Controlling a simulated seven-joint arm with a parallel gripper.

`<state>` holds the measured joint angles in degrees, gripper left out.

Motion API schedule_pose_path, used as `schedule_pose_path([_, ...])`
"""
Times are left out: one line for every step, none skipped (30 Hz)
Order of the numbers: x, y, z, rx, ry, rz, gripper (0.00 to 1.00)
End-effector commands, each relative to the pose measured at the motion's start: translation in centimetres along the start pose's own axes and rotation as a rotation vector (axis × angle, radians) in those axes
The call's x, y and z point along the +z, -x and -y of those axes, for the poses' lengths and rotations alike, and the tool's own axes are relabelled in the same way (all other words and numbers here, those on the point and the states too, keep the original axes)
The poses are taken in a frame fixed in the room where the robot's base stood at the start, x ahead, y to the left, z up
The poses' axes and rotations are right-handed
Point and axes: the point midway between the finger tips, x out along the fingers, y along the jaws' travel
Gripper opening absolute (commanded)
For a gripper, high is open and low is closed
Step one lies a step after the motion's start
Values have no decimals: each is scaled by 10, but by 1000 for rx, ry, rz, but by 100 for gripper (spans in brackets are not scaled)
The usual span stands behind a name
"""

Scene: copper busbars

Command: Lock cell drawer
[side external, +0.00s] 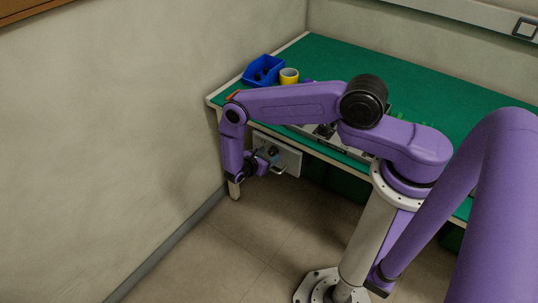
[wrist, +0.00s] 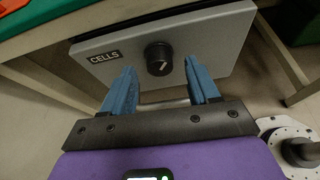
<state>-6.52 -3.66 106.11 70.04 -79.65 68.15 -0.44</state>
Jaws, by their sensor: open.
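The cell drawer (wrist: 215,42) has a grey front with a black label reading CELLS and shows large in the wrist view. It hangs under the green bench and also shows in the side external view (side external: 289,153). A round black knob (wrist: 158,58) with a light pointer mark sits in the middle of its front. My gripper (wrist: 162,75) has its two blue fingers apart, one on each side of the knob in the picture. I cannot tell how far the fingertips are from the knob. In the side external view my gripper (side external: 264,163) is small, in front of the drawer.
The green bench top (side external: 340,60) lies above the drawer. A blue bin (side external: 263,70) and a yellow cup (side external: 289,76) stand at its far left corner. A pale handle bar (side external: 278,170) is low on the drawer front. The floor (side external: 240,235) in front is clear.

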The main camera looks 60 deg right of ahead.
Motion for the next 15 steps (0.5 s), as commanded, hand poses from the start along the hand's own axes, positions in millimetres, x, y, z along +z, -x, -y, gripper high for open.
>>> schedule_pose_path([0, -5, 1, -2, 0, 0, 60])
schedule_pose_path([0, -7, 0, -1, 0, 0, 60])
schedule_pose_path([0, -10, 0, 0, 0, 0, 60])
schedule_pose_path([0, -11, 0, 0, 0, 0, 60])
schedule_pose_path([0, -12, 0, 0, 0, 0, 60])
schedule_pose_path([0, -13, 0, 0, 0, 0, 60])
schedule_pose_path([0, -14, 0, 0, 0, 0, 60])
schedule_pose_path([0, -14, 0, 0, 0, 0, 60])
schedule_pose_path([0, -14, 0, 0, 0, 0, 60])
schedule_pose_path([0, -14, 0, 0, 0, 0, 60])
schedule_pose_path([0, -14, 0, 0, 0, 0, 60])
schedule_pose_path([0, -14, 0, 0, 0, 0, 60])
schedule_pose_path([0, -14, 0, 0, 0, 0, 60])
schedule_pose_path([0, -14, 0, 0, 0, 0, 60])
schedule_pose_path([0, -14, 0, 0, 0, 0, 50])
